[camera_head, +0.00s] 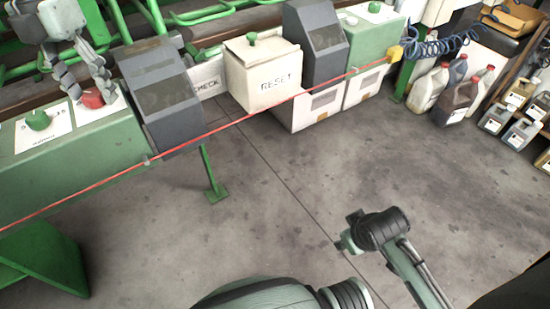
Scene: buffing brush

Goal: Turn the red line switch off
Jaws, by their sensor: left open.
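My left gripper (88,85) is at the upper left, fingers pointing down and spread. A red knob (92,98) on a white plate sits just below and between the fingertips; I cannot tell whether they touch it. The gripper hides part of the plate. A red line (245,117) runs slantwise along the front of the machines from the lower left to a yellow box (395,54) at the upper right. My right arm shows at the lower right, but I make out no gripper fingers on it.
A green knob (38,119) stands left of the red one. Dark grey boxes (160,95) and a white RESET box (263,75) line the bench. Jugs (428,88) and a blue coiled hose (440,45) are at the right. The concrete floor (270,200) is clear.

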